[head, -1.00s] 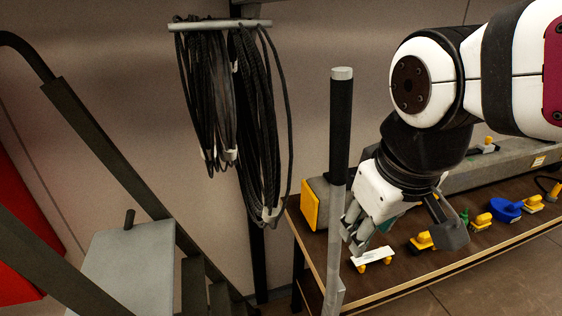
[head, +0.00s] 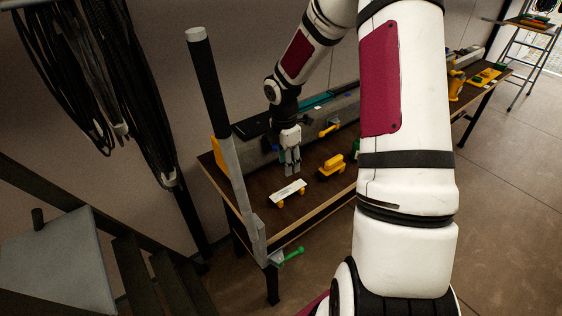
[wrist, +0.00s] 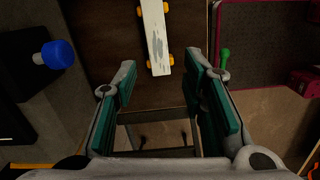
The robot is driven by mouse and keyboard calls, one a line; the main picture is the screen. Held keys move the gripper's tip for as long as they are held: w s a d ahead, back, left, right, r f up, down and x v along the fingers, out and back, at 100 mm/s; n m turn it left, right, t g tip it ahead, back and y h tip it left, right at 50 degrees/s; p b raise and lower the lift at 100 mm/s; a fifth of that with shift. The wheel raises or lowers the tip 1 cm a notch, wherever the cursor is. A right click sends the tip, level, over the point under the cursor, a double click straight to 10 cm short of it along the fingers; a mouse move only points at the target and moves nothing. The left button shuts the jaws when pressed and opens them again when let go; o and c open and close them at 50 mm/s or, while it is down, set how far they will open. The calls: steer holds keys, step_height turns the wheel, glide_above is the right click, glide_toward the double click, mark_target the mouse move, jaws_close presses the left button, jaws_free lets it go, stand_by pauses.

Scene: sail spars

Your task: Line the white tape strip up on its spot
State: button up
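The white tape strip (head: 287,192) is a flat, pale bar with worn grey patches, resting on small yellow supports near the left end of the dark bench. It also shows at the top centre of the wrist view (wrist: 155,40). My gripper (head: 292,172) points down beside the strip, just behind it in the head view. In the wrist view my gripper (wrist: 161,78) is open, its fingers wide apart with nothing between them. The strip lies beyond the fingertips, roughly in line with the gap. I cannot make out a marked spot for it.
The bench (head: 317,204) carries a yellow block (head: 331,166) right of the strip and a long grey beam (head: 345,112) behind. A black-and-grey post (head: 221,120) stands at the bench's left end. A green-handled clamp (head: 291,255) sits at the front edge. Cables hang left.

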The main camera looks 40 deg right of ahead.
steer(key=n, duration=0.2)
glide_above(288, 190)
steer(key=shift+y, duration=0.4)
step_height(288, 190, down, 5)
steer(key=shift+r, duration=0.1)
step_height(288, 190, down, 7)
steer(key=b, duration=0.5)
steer(key=shift+d, duration=0.1)
steer(key=shift+r, duration=0.15)
steer(key=c, duration=0.8)
